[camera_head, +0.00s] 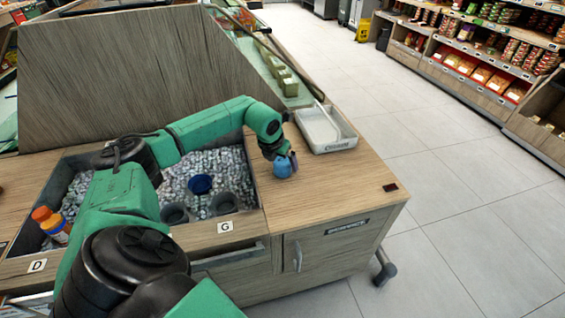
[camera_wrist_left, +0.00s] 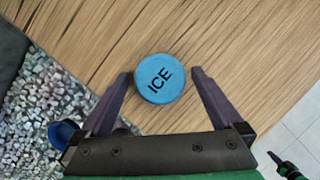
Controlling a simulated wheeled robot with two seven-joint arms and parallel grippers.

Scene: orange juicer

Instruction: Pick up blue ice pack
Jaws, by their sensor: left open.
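The blue ice pack (camera_wrist_left: 160,79) is a round blue piece marked "ICE". In the left wrist view it lies between the tips of my left gripper (camera_wrist_left: 160,84), with a gap at each fingertip. In the head view the ice pack (camera_head: 282,167) is on the wooden counter (camera_head: 330,190), right of the ice bin. My left gripper (camera_head: 287,162) is over it from behind, open, its fingers partly hidden.
The ice bin (camera_head: 235,165) holds a blue cup (camera_head: 200,184), dark cups and, at its left, an orange-capped bottle (camera_head: 50,225). A white tray (camera_head: 325,130) stands behind the ice pack. The counter's front right is mostly clear, apart from a small dark piece (camera_head: 390,187).

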